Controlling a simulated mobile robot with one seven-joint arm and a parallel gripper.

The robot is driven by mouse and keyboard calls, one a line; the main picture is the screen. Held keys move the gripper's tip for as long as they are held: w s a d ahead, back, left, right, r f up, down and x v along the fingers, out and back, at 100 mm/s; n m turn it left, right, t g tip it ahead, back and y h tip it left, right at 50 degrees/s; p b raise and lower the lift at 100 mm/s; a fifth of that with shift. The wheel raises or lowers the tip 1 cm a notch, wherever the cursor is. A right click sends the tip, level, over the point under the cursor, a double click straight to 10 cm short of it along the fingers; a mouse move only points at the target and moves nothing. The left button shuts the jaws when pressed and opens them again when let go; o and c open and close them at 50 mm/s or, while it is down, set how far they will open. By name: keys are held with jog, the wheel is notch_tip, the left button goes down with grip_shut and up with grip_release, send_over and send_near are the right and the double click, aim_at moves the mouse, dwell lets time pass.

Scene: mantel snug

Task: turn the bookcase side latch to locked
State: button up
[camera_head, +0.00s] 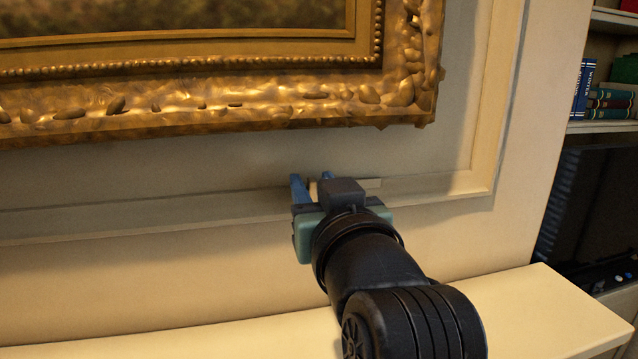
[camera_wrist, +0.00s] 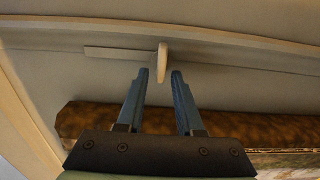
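A small cream latch lever (camera_wrist: 162,60) sticks out from a flat pale strip (camera_wrist: 112,53) on the wall moulding in the wrist view. In the head view part of the pale strip (camera_head: 372,184) shows just right of my gripper, below the gilt frame; my gripper hides much of the latch. My gripper (camera_wrist: 160,72) is open, its two blue fingers apart with nothing held between them. Its fingertips are close to the lever, which lies in line with the gap between them. I cannot tell whether either finger touches it. My gripper (camera_head: 312,178) also shows in the head view, reaching toward the wall.
A large gilt picture frame (camera_head: 200,105) hangs just above my gripper. A cream mantel ledge (camera_head: 545,310) runs below my arm. Shelves with books (camera_head: 608,98) and a dark screen (camera_head: 590,205) stand at the right. The wall left of my gripper is clear.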

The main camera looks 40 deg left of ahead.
grip_shut()
jog(key=shift+n+b, duration=0.3)
jog(key=shift+b, duration=0.05)
jog(key=n+b, duration=0.2)
jog(key=shift+s+a+f+n, duration=0.15)
jog(key=shift+s+f+n, duration=0.05)
jog(key=shift+n, duration=0.2)
jog(key=shift+s+a+f+n+b, duration=0.15)
jog(key=shift+s+f+n+b, duration=0.1)
jog(key=shift+n+b, duration=1.85)
jog(key=shift+s+a+f+n+b, duration=0.1)
jog(key=shift+a+f+n+b, duration=0.15)
jog(key=shift+n+b, duration=1.8)
jog(key=shift+s+a+f+n+b, duration=0.2)
jog(key=shift+n+b, duration=0.75)
jog(key=shift+n, duration=2.2)
jog(key=shift+d+f, duration=0.1)
